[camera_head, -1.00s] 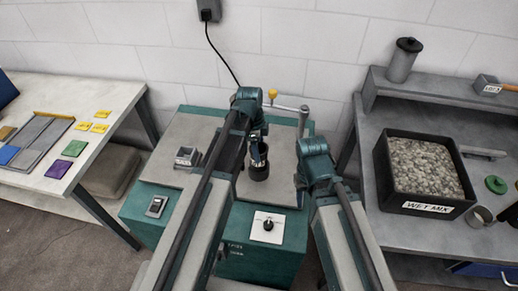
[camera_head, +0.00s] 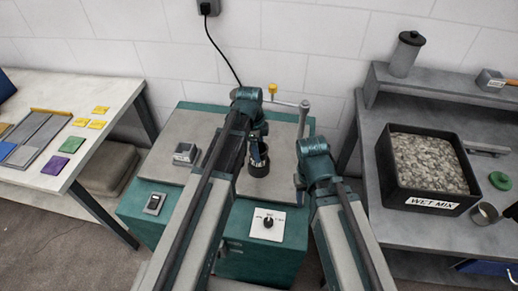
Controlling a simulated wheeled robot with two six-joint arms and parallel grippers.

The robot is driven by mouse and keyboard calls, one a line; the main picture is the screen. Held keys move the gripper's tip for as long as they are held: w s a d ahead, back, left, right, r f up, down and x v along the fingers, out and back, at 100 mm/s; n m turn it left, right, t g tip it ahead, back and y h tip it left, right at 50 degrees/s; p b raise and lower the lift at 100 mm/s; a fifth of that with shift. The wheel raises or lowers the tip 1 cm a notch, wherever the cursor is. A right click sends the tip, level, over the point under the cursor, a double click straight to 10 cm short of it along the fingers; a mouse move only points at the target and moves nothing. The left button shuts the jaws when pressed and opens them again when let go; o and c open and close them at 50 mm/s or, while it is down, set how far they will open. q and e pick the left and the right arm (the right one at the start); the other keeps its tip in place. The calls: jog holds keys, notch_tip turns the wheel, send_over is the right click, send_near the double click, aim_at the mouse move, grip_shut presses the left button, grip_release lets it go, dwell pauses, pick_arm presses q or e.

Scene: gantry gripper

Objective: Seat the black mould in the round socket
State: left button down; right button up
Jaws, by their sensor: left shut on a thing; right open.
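The black mould (camera_head: 258,168) is a short dark cylinder over the grey top of the teal machine (camera_head: 212,124), right of my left forearm. My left gripper (camera_head: 258,157) reaches down from above and is shut on the mould's upper part. The mould looks upright. I cannot make out the round socket; the mould and my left arm may cover it. I cannot tell whether the mould touches the top or is held just above it. My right arm reaches in from the lower right; its gripper is hidden behind its own wrist.
A small grey metal block (camera_head: 185,153) sits on the machine top, left of my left arm. A lever with a yellow knob (camera_head: 272,88) stands behind. A dial panel (camera_head: 268,224) is in front.

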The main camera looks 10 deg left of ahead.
pick_arm(q)
jog(key=shift+f+b, duration=0.65)
jog(key=shift+f, duration=0.1)
grip_release()
jog(key=shift+r, duration=0.1)
jog(key=shift+r, duration=0.15)
notch_tip(320, 180, up, 13)
jog(key=a+p, duration=0.1)
jog(key=p, duration=1.3)
jog(key=shift+a+r, duration=0.2)
jog(key=shift+a, duration=0.15)
jog(key=s+d+n+y, duration=0.1)
jog(key=s+d+n, duration=0.3)
jog(key=s+n, duration=0.3)
jog(key=s+d+n+y, duration=0.1)
jog(key=s+d+n, duration=0.2)
jog(key=s+n, duration=0.4)
jog(key=s, duration=0.2)
jog(key=shift+s+d+y, duration=0.35)
jog(key=shift+s+y, duration=0.05)
